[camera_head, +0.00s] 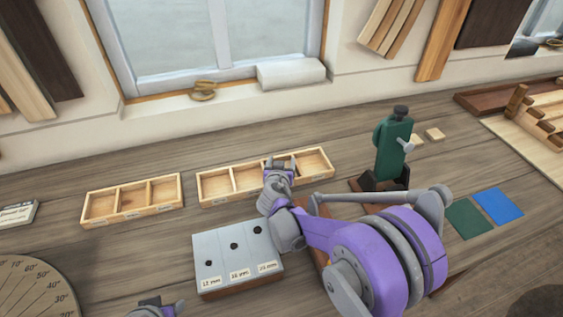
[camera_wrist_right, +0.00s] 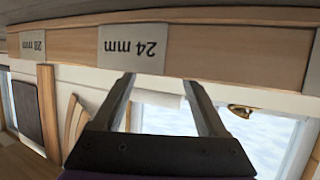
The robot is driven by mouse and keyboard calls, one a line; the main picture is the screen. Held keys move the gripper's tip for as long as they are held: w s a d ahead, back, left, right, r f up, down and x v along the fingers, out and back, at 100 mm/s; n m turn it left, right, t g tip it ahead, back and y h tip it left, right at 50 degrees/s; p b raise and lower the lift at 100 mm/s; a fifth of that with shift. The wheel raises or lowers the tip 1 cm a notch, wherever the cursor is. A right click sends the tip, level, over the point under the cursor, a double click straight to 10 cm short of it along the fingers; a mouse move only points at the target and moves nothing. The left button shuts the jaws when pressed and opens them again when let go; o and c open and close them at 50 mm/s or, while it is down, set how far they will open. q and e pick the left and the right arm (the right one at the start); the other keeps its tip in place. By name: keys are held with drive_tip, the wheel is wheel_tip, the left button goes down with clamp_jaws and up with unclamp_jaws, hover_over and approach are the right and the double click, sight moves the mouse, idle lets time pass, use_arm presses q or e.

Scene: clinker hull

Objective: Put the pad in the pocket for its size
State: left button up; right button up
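A pale wooden tray with three pockets (camera_head: 219,201) stands mid-bench, and my right gripper (camera_head: 279,163) is at its front, hiding part of its middle and right pockets. In the right wrist view the tray's front wall (camera_wrist_right: 205,55) appears upside down, with a "24 mm" label (camera_wrist_right: 133,48) just beyond the fingertips. My right gripper (camera_wrist_right: 158,84) has its fingers apart with nothing visible between them. A second three-pocket tray (camera_head: 98,220) stands to the left. I cannot tell which object is the pad. My left gripper (camera_head: 155,306) shows only partly at the bottom edge.
A grey block with holes and size labels (camera_head: 212,245) lies before the trays. A green clamp-like tool (camera_head: 391,145) stands right of them. Green (camera_head: 468,218) and blue (camera_head: 498,206) squares lie farther right. A round angle scale (camera_head: 35,290) is at lower left.

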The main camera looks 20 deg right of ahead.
drive_tip(key=shift+s+f, duration=0.2)
drive_tip(key=shift+f, duration=0.05)
use_arm(q)
drive_tip(key=shift+w+r+p, duration=0.15)
drive_tip(key=shift+r+p, duration=0.15)
use_arm(e)
drive_tip(key=shift+w+r, duration=0.1)
drive_tip(key=shift+r, duration=0.3)
drive_tip(key=v, duration=0.6)
drive_tip(key=shift+s+a+r, duration=0.1)
drive_tip(key=shift+s+r, duration=0.2)
use_arm(q)
drive_tip(key=shift+w+d, duration=0.1)
drive_tip(key=shift+w, duration=0.05)
use_arm(e)
drive_tip(key=shift+s+r, duration=0.1)
drive_tip(key=shift+s, duration=0.1)
